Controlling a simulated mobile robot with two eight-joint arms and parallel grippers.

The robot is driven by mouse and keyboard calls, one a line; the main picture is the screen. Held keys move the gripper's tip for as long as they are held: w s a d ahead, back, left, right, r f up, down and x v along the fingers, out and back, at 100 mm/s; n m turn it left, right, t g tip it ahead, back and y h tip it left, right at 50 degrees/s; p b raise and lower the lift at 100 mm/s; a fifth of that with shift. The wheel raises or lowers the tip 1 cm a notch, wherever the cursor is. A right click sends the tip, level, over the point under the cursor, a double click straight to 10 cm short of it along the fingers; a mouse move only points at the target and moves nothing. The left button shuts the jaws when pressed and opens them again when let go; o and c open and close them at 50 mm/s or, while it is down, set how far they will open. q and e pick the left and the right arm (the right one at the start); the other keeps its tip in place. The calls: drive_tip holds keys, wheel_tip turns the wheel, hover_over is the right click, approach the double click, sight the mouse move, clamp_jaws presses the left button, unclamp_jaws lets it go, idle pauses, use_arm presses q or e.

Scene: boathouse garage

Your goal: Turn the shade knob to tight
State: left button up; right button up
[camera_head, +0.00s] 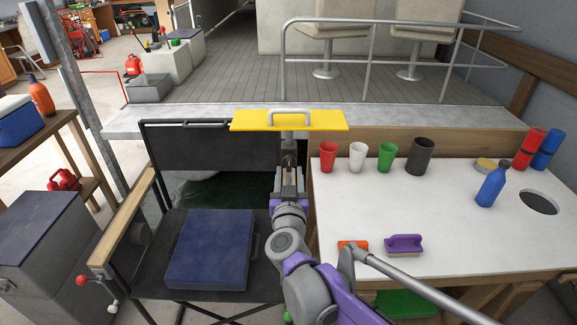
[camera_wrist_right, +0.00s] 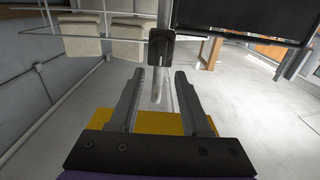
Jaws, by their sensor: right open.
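I cannot surely tell the shade knob. A dark squarish block (camera_wrist_right: 161,48) on a pale stem shows just beyond my fingertips in the right wrist view and may be it. In the head view my gripper and wrist seem to hide that spot. My right gripper (camera_head: 288,178) reaches forward from the bottom, below a yellow plate (camera_head: 252,120) with a grey handle. In the right wrist view its two dark fingers (camera_wrist_right: 160,75) stand apart with nothing visibly clamped, and the block is in line with the gap. Whether they touch it is unclear. My left gripper does not show.
Right of my arm, a white table (camera_head: 440,215) holds several cups, bottles and a purple brush (camera_head: 404,243). To the left is a black-framed seat with a blue cushion (camera_head: 210,250) and wooden armrest (camera_head: 122,220). Red-balled levers (camera_head: 81,280) stand by a grey cabinet.

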sight(289, 161)
drive_tip(key=shift+w, duration=2.1)
clamp_jaws()
